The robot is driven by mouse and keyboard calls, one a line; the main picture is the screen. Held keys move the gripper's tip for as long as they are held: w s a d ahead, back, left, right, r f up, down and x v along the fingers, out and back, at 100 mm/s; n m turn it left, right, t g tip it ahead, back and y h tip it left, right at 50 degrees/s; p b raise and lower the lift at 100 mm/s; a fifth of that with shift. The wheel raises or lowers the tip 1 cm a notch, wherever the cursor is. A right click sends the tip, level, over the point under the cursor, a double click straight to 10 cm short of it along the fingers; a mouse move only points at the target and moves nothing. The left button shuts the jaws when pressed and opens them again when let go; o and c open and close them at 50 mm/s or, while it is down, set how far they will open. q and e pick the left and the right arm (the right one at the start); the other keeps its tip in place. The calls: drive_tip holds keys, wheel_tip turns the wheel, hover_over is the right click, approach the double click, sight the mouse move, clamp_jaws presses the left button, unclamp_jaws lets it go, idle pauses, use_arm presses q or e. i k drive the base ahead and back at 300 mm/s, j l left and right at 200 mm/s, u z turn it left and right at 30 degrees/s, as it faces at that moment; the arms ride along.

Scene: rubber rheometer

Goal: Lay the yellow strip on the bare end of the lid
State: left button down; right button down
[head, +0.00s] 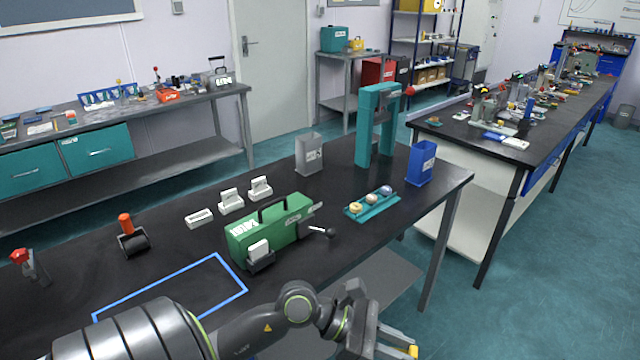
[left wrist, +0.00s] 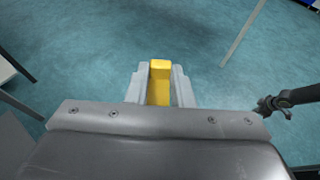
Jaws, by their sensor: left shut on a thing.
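My left gripper (head: 398,345) reaches in at the bottom of the head view, beyond the bench's front edge and over the floor. It is shut on the yellow strip (head: 413,352), whose tip shows at the fingers. In the left wrist view the yellow strip (left wrist: 159,84) sits between the two grey fingers, with floor beyond. A green case (head: 268,232) with a black top handle stands on the bench, well apart from the gripper. I cannot tell which surface is the lid's bare end.
A lever (head: 320,231) juts from the case's right side. A teal rack with round samples (head: 372,204), a grey bin (head: 309,153), a teal frame (head: 377,125) and a blue bin (head: 421,164) stand behind. A blue outline (head: 170,286) marks clear bench at left.

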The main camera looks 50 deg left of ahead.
sight(294, 201)
drive_tip(key=i+l+u, duration=0.1)
drive_tip(key=i, duration=1.3)
drive_tip(key=i+u, duration=0.45)
drive_tip(key=i+l+u, duration=0.2)
drive_tip(key=u, duration=0.2)
drive_tip(key=i+l+u, duration=0.55)
drive_tip(key=u, duration=0.3)
drive_tip(key=i+l+u, duration=0.15)
drive_tip(key=u, duration=0.2)
drive_tip(key=i+l+u, duration=0.15)
drive_tip(key=u, duration=0.25)
drive_tip(key=i+l+u, duration=0.15)
drive_tip(key=u, duration=0.25)
